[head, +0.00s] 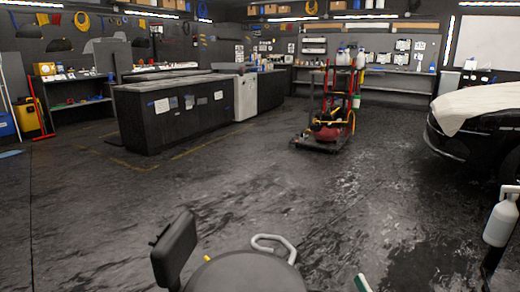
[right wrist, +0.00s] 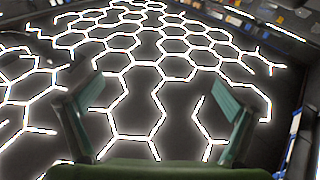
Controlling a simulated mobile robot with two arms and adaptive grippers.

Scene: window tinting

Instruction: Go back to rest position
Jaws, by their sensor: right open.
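My right gripper (right wrist: 157,88) shows in the right wrist view with its two fingers spread wide apart. Nothing is between them. Behind them is the ceiling with bright hexagonal light strips (right wrist: 160,40), so the gripper points upward.
A long dark counter (head: 165,121) stands at the back left. A wheeled cart with bottles (head: 340,115) stands right of centre. A dark car (head: 485,130) with a white cover is at the right edge. A white spray bottle (head: 500,218) is nearer. The mid floor is clear.

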